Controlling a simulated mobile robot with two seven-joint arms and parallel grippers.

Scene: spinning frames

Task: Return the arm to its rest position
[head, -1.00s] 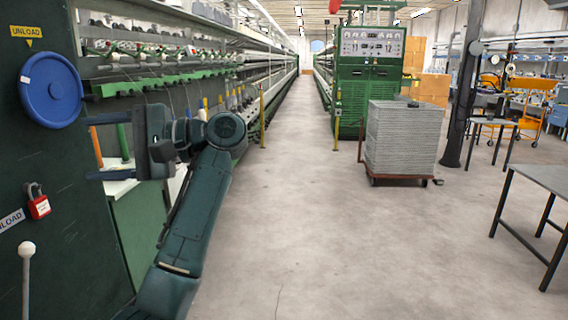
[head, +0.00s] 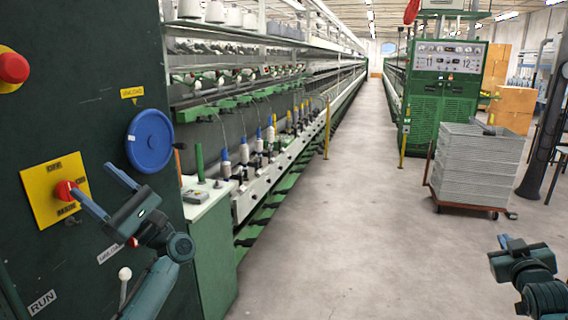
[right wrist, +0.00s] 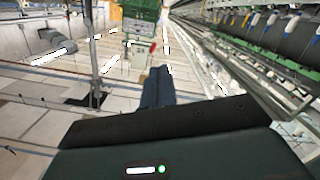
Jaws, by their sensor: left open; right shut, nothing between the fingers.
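My left gripper (head: 91,177) is open and empty in the head view, in front of the dark green cabinet panel. The tip of one finger overlaps the red rotary knob (head: 65,190) on the yellow plate; I cannot tell if they touch. The other fingertip is left of the blue disc handwheel (head: 150,140). My right gripper (head: 504,242) is at the lower right of the head view, over open floor. In the right wrist view its blue fingers (right wrist: 157,84) are together with nothing between them.
The green cabinet (head: 60,110) fills the left side, with a lever with a white knob (head: 125,273) low down. A grey crate stack (head: 475,165) stands on a trolley at the right. The aisle floor (head: 340,230) is clear.

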